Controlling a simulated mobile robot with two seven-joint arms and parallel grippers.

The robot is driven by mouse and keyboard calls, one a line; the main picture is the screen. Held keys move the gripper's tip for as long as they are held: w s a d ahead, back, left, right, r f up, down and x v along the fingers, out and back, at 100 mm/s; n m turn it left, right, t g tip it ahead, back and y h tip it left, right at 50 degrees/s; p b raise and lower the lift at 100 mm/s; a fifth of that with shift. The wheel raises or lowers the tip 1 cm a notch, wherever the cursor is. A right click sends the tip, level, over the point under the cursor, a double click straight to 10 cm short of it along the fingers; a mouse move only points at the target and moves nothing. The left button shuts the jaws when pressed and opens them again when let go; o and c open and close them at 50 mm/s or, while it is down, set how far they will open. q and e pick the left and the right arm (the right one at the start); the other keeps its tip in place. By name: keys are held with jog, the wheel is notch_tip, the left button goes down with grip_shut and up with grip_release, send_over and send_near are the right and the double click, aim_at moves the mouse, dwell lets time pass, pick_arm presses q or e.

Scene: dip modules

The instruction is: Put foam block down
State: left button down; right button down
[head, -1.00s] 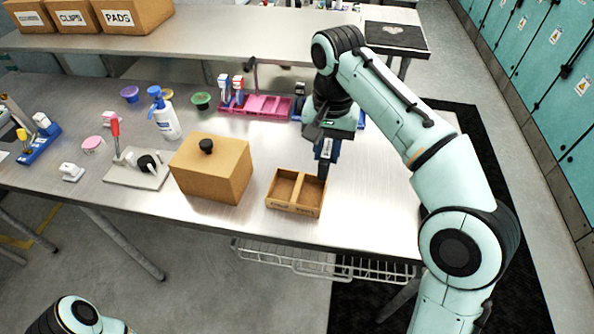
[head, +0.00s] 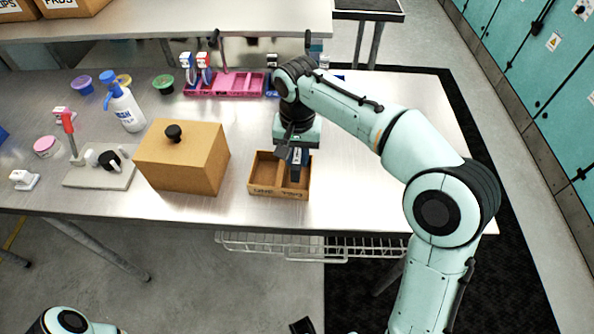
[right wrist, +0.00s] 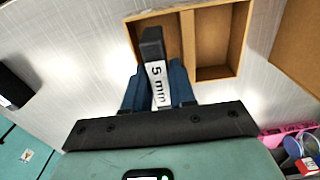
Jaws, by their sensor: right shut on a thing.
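My right gripper (head: 297,160) is over the right compartment of a small wooden tray (head: 262,190) on the steel bench. In the right wrist view the gripper (right wrist: 158,92) has its blue fingers shut on a foam block (right wrist: 151,45), dark with a white label reading "5 mm". The block overlaps the left compartment of the tray (right wrist: 243,30) in that view. I cannot tell whether it touches the floor or walls. Both compartments look otherwise empty. My left gripper is not in view.
A brown box with a black knob (head: 195,165) stands just left of the tray. A pink tray (head: 225,85) lies behind, with a spray bottle (head: 125,108) and a white stand (head: 100,170) farther left. The bench right of the tray (head: 370,180) is clear.

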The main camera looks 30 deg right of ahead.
aim_at(297, 155)
jog(key=shift+f+b, duration=0.4)
jog(key=shift+f, duration=2.05)
jog(key=shift+f, duration=0.1)
jog(key=shift+f, duration=0.15)
jog(key=c, duration=1.2)
grip_release()
notch_tip(297, 155, up, 12)
jog(key=p, duration=0.2)
jog(key=shift+r+p, duration=0.25)
jog(key=shift+p, duration=0.15)
